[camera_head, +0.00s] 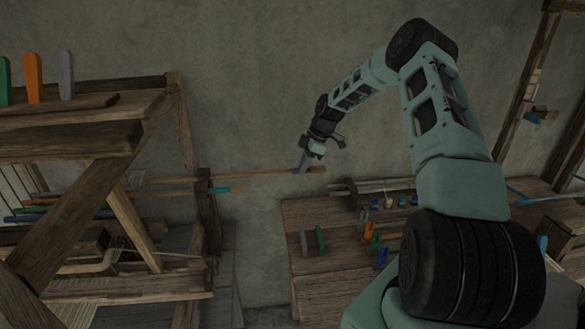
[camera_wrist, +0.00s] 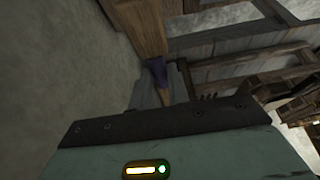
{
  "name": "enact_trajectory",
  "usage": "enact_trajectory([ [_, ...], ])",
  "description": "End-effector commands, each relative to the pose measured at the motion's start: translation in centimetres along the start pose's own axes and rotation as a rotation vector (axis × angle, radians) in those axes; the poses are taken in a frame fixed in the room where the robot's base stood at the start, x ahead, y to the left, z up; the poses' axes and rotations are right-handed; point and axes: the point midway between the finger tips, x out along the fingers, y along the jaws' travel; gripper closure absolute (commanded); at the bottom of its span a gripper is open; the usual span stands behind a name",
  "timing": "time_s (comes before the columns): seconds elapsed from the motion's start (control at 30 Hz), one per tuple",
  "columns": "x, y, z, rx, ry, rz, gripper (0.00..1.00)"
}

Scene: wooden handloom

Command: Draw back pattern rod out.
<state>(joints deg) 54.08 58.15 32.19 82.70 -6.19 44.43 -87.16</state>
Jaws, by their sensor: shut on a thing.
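A long thin wooden pattern rod (camera_head: 262,175) runs nearly level from the loom frame (camera_head: 207,215) on the left across the gap in front of the grey wall. My gripper (camera_head: 304,166) is shut on the rod near its right end, and a short reddish-brown tip shows past the jaws. The rod's left part still lies in the loom, partly hidden by the post. In the wrist view a brown piece with a purple part (camera_wrist: 157,70) shows beyond the dark gripper edge; I cannot tell exactly how it sits in the jaws.
A second rod with a teal end (camera_head: 219,190) sticks out just below. A wooden bench (camera_head: 335,262) with several coloured tools stands at the lower right. Pegs in green, orange and grey stand on the loom's upper left beam (camera_head: 60,108). The gap between loom and bench is clear.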

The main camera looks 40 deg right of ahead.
Motion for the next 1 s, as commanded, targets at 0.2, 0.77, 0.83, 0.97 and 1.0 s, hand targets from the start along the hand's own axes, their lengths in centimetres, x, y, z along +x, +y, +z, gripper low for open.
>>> enact_trajectory([
  [0.2, -0.3, 0.1, 0.5, 0.001, -0.003, 0.001, 1.0],
  [0.77, -0.3, 0.1, 0.4, 0.001, -0.002, 0.001, 0.61],
  [0.83, -0.5, 0.1, 0.4, 0.001, -0.002, 0.002, 0.61],
  [0.97, -2.0, 0.1, 0.5, 0.001, -0.003, 0.005, 0.61],
  [1.0, -2.7, 0.1, 0.6, 0.001, -0.004, 0.005, 0.61],
])
